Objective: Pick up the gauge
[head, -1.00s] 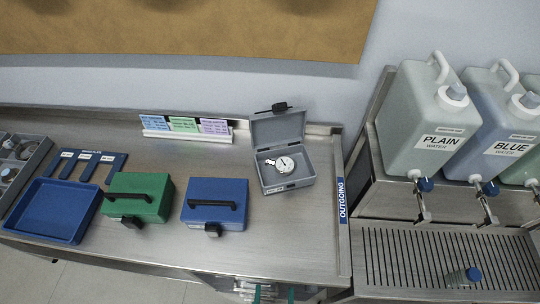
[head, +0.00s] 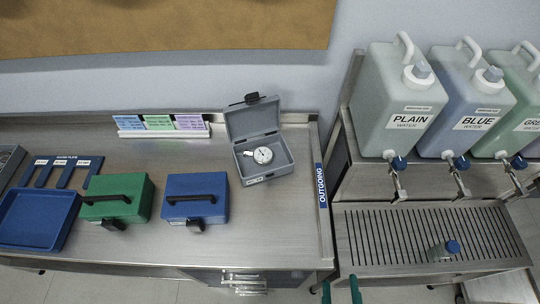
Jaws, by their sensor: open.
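The gauge (head: 262,155) is a round white dial with a dark rim. It lies face up inside the open grey case (head: 256,120), whose lid stands raised at the back. The case sits near the right end of the steel bench. What seems to be my gripper (head: 341,291) shows only as two teal fingertips at the bottom edge. They are apart with nothing visible between them, below and to the right of the case, well away from the gauge. The rest of my gripper is out of frame.
A shut blue case (head: 195,199) and a shut green case (head: 117,199) stand left of the grey one, beside a blue tray (head: 37,220). A card holder (head: 160,133) stands behind. Water jugs (head: 400,105) stand on a rack at right, above a slatted drain (head: 425,235).

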